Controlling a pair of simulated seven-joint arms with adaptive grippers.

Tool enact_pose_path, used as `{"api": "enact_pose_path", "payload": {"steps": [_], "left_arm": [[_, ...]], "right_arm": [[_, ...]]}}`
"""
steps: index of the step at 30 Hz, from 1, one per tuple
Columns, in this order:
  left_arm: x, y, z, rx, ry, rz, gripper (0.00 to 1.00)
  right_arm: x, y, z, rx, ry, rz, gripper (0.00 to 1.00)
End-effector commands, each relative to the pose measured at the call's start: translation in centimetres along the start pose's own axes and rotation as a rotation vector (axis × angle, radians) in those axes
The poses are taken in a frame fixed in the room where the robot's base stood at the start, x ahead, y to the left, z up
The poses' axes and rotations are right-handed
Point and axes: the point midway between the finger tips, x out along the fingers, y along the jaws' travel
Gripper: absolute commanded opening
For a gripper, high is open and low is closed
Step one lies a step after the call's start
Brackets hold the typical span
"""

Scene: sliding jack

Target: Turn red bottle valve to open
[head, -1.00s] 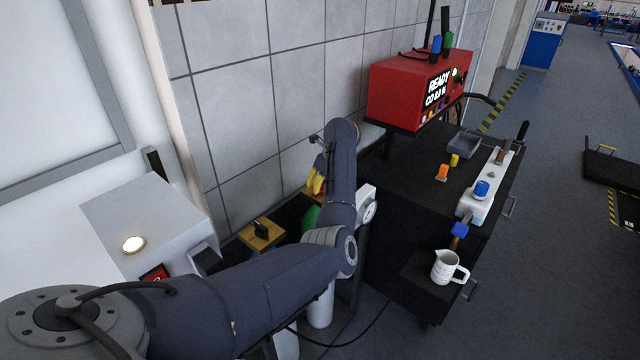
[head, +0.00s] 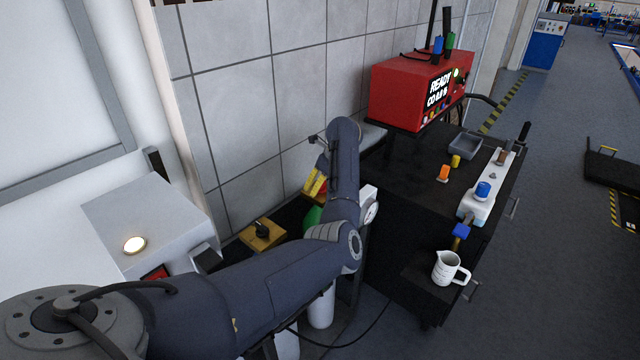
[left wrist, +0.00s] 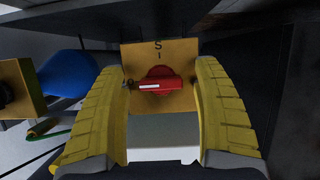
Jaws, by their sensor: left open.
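The red valve handle (left wrist: 160,84) sits on a yellow plate (left wrist: 180,57) in the left wrist view. The handle lies crosswise, and its white stripe is at the left end, near a round mark. An S and a short line are marked above it. My left gripper (left wrist: 164,76) is open, with one yellow finger on each side of the valve; I cannot tell whether they touch it. In the head view my left gripper (head: 317,181) is partly hidden by my arm, with the valve mostly hidden. My right gripper is not in view.
A second yellow plate with a black knob (head: 262,230) stands left of my gripper. A blue bottle (left wrist: 68,82) lies to the left in the wrist view. A green bottle top (head: 312,216) shows beside my arm. The tiled wall (head: 250,120) is close behind, and a black cabinet (head: 410,190) stands right.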

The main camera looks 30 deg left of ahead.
Motion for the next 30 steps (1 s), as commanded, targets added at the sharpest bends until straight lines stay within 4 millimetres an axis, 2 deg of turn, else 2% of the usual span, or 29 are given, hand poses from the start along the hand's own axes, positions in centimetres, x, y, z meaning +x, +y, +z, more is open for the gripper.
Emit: {"api": "enact_pose_path", "payload": {"steps": [7,21,30], "left_arm": [[-1.7,-0.1,-0.1,0.000,0.001,-0.003,0.67],[-9.4,-0.1,-0.1,-0.001,0.002,-0.003,0.67],[-11.8,0.0,0.0,0.000,0.001,0.000,0.67]], "right_arm": [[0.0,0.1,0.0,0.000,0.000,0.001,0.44],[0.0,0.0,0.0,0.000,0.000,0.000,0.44],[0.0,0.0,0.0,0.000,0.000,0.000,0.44]]}}
